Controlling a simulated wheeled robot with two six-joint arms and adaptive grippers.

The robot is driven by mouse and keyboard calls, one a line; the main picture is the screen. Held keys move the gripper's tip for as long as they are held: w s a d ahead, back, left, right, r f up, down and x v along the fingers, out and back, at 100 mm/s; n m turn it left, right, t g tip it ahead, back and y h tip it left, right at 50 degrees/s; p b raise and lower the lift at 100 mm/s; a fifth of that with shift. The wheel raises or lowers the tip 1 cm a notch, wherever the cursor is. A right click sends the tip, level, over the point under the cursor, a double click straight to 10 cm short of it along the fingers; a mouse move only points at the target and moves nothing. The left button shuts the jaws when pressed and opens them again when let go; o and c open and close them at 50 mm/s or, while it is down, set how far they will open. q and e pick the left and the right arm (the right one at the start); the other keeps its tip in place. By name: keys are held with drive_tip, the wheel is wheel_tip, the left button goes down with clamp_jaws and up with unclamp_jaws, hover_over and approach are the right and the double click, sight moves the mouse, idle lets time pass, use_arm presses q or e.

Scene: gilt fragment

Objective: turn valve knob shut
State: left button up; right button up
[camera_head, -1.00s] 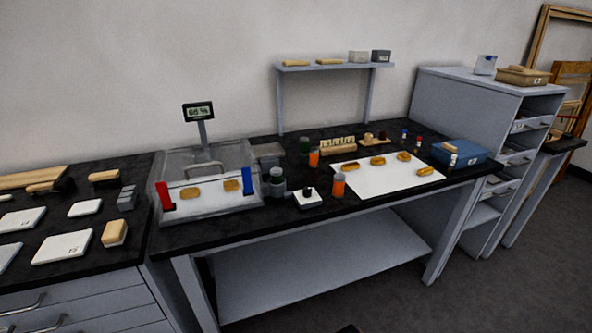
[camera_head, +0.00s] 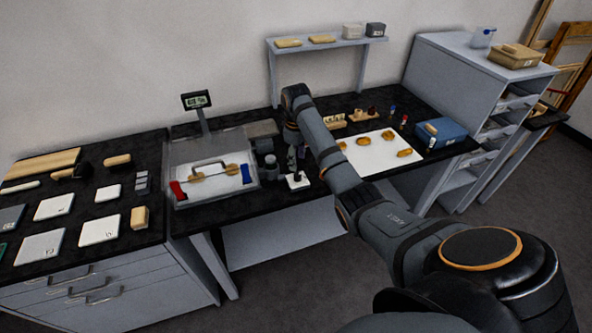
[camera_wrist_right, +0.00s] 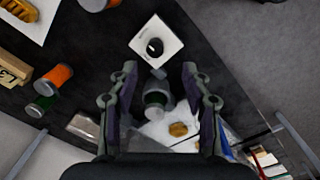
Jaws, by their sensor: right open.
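A black round knob (camera_wrist_right: 155,47) sits on a white square block (camera_wrist_right: 170,37) in the right wrist view, with a small grey piece at the block's near edge. In the head view the white block (camera_head: 298,182) is on the black table, just below my right gripper. My right gripper (camera_wrist_right: 160,76) is open, its two fingers pointing toward the block. The knob is beyond the fingertips, apart from them. A grey capped cylinder (camera_wrist_right: 156,97) shows between the fingers, farther down; I cannot tell that it touches them. My left gripper is not in view.
A clear box (camera_head: 212,160) with red and blue tabs stands left of the block. Orange-and-green jars (camera_wrist_right: 55,78) stand close by. A white sheet (camera_head: 375,158) with several golden pieces lies to the right. A blue box (camera_head: 441,133) stands at the table's right end.

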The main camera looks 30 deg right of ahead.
sight(298, 175)
drive_tip(key=f, duration=0.2)
drive_tip(key=f+p, duration=0.1)
drive_tip(key=f, duration=0.5)
drive_tip(key=shift+w+d+f+p, duration=0.2)
drive_tip(key=shift+w+d+p, duration=0.15)
drive_tip(key=shift+w+d, duration=0.05)
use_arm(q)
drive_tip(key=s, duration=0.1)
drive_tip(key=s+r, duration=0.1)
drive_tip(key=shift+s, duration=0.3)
use_arm(e)
clamp_jaws()
